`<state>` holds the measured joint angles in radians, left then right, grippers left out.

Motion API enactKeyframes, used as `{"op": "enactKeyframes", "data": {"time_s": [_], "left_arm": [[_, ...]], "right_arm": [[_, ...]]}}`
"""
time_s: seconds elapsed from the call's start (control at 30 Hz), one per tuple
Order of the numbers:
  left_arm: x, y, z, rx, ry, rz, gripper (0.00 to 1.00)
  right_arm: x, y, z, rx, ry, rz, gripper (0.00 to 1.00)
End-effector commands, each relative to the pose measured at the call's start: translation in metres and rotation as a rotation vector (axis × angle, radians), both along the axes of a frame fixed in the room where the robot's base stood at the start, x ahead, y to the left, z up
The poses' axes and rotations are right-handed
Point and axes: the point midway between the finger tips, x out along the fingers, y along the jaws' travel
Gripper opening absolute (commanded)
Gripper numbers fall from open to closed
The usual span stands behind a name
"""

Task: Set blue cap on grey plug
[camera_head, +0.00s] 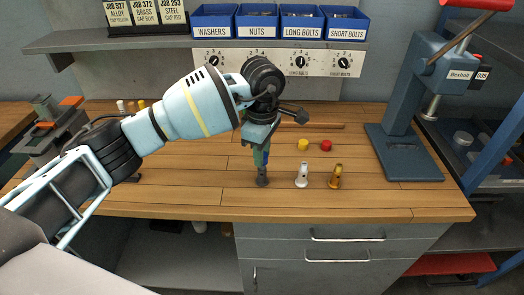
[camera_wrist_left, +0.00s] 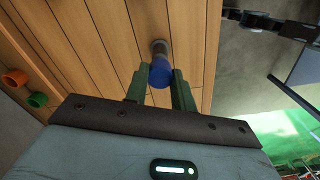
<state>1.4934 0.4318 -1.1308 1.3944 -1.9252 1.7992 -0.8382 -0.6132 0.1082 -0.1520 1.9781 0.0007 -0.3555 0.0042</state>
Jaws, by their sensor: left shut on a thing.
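My left gripper (camera_head: 261,158) points down at the middle of the wooden bench and is shut on the blue cap (camera_wrist_left: 161,74). In the left wrist view the cap sits between the two green fingertips (camera_wrist_left: 160,86). The grey plug (camera_head: 262,178) stands upright on the bench directly below the fingers. It shows just beyond the cap in the wrist view (camera_wrist_left: 158,47). Cap and plug overlap in that view; I cannot tell whether they touch. In the head view the fingers mostly hide the cap. My right gripper is not in view.
A silver plug (camera_head: 302,176) and a brass plug (camera_head: 335,177) stand to the right. A yellow cap (camera_head: 303,145) and a red cap (camera_head: 326,146) lie behind them. A blue press (camera_head: 405,130) stands at the right. Blue bins (camera_head: 257,23) line the shelf.

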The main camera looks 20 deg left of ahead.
Motion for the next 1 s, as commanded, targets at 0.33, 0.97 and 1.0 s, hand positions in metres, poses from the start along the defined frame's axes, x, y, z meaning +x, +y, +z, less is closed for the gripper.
{"op": "enactKeyframes", "data": {"time_s": [0.33, 0.97, 1.0], "left_arm": [[0.000, 0.000, -0.008, 0.000, 0.001, 0.000, 0.04], [0.000, 0.000, -0.012, 0.001, 0.000, 0.000, 0.04], [0.000, 0.000, -0.012, 0.001, 0.000, 0.000, 0.04]], "right_arm": [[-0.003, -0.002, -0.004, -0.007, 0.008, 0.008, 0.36], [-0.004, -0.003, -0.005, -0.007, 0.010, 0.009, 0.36], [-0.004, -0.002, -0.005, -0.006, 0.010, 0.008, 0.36]]}}
